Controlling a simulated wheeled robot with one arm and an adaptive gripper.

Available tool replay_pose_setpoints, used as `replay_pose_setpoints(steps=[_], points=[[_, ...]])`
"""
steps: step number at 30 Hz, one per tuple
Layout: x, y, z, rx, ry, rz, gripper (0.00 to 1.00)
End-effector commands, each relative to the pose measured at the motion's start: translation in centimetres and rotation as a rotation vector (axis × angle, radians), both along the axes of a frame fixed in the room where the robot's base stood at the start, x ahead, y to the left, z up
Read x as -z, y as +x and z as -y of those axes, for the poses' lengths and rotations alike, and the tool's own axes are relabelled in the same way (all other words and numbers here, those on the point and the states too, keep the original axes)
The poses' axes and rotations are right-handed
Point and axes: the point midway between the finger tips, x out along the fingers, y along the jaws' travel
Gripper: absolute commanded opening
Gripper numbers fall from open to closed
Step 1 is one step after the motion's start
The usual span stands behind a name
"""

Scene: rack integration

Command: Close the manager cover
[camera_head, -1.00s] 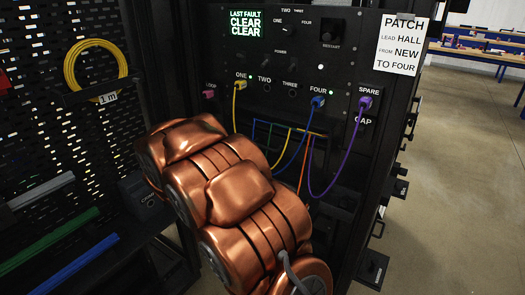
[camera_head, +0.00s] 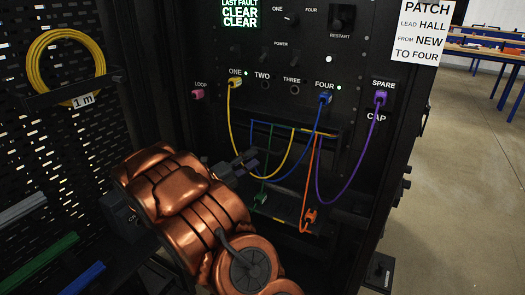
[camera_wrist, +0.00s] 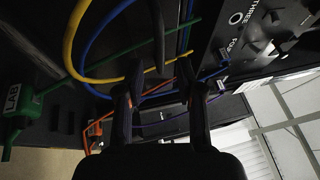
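The cable manager (camera_head: 335,140) is a dark framed opening under the port row, crossed by coloured cables. A dark flap-like ledge (camera_head: 285,208) juts out below it; it looks like the manager cover, lowered, though its edges are hard to make out. My gripper (camera_head: 246,163) is at the manager's left side, beside the yellow cable. In the wrist view my gripper (camera_wrist: 158,78) has its two fingers apart with no object clearly held between them. The yellow cable (camera_wrist: 110,80) and blue cable (camera_wrist: 85,45) pass close to the fingers. Contact with the cover cannot be told.
Yellow, blue and purple plugs (camera_head: 380,98) sit in the ports with cables looping down. An orange plug (camera_head: 310,216) and a green plug (camera_wrist: 22,108) hang loose on their cables. A coiled yellow cable (camera_head: 70,35) hangs at left. Open floor lies right of the rack.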

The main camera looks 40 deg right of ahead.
Motion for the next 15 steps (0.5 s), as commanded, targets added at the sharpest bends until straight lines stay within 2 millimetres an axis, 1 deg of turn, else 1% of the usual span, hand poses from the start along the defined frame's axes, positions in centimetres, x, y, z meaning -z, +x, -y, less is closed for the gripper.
replay_pose_setpoints(steps=[1, 7, 15], points=[[-0.2, -0.2, 0.7, 0.003, -0.001, -0.001, 0.37], [-0.7, -0.4, 2.9, 0.002, -0.003, 0.000, 0.37], [-1.0, -0.5, 5.0, -0.003, 0.001, 0.001, 0.37]])
